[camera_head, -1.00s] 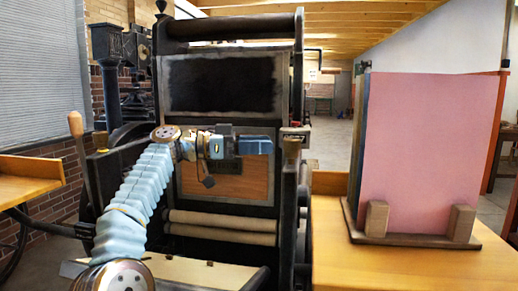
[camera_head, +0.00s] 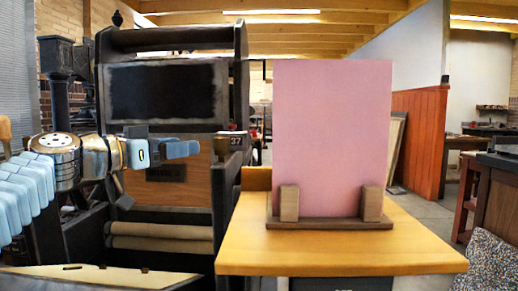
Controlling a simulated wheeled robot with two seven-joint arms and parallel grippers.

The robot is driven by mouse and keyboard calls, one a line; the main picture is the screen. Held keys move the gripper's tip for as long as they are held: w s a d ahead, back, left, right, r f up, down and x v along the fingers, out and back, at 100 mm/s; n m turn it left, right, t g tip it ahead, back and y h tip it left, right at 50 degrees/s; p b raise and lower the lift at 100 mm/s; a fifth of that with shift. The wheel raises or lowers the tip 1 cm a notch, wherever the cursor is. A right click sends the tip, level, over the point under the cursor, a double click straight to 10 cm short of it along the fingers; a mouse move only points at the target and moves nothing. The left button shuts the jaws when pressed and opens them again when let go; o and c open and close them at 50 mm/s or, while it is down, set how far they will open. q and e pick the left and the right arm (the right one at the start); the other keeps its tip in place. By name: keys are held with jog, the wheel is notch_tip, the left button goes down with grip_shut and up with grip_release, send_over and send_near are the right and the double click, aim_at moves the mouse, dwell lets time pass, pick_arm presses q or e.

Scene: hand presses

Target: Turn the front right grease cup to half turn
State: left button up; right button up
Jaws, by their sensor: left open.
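The press (camera_head: 160,48) fills the left half of the head view. A small brass-coloured cup (camera_head: 222,148) sits on its right side frame, beside a counter (camera_head: 237,141) reading 37. It is small, and its turn setting cannot be read. My left gripper (camera_head: 182,150) reaches in from the left in front of the press, with blue fingers pointing right. It is open, with nothing seen between the fingers. Its tips appear a little left of the cup in the picture and apart from it. My right gripper is not in view.
A wooden table (camera_head: 340,252) stands right of the press and bears a pink sheet (camera_head: 333,135) upright in a wooden stand (camera_head: 330,224). A dark cabinet (camera_head: 497,205) is at the far right. Open floor shows between table and cabinet.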

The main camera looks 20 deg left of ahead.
aim_at(228, 141)
pick_arm(q)
jog(key=p+x, duration=0.4)
jog(key=x, duration=0.9)
jog(key=shift+p, duration=0.35)
jog(key=shift+w+d, duration=0.15)
jog(key=shift+w, duration=0.15)
